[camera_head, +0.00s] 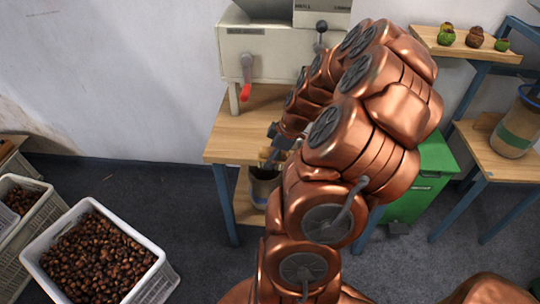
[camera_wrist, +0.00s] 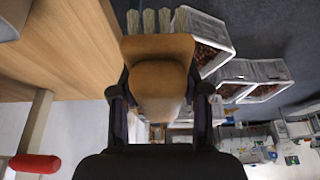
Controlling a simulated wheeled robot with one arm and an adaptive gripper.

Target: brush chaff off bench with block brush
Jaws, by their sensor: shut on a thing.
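The block brush (camera_wrist: 158,48) shows in the wrist view, with a brown wooden body and pale bristle tufts at the top of the picture. My gripper (camera_wrist: 160,92) is shut on its rounded handle, one finger on each side. The wooden bench (camera_wrist: 62,45) lies at the left of the wrist view, beside the brush. In the head view, the bench (camera_head: 228,135) stands against the wall, and my arm hides much of its right part. My gripper (camera_head: 277,138) is small and partly hidden near the bench's front edge. I cannot make out any chaff.
A cream machine (camera_head: 268,55) with a red-handled lever (camera_head: 246,75) stands on the bench. A dark bucket (camera_head: 263,188) is below the front edge. White crates of chestnuts (camera_head: 68,225) stand on the floor left. A green bin (camera_head: 425,185) is right.

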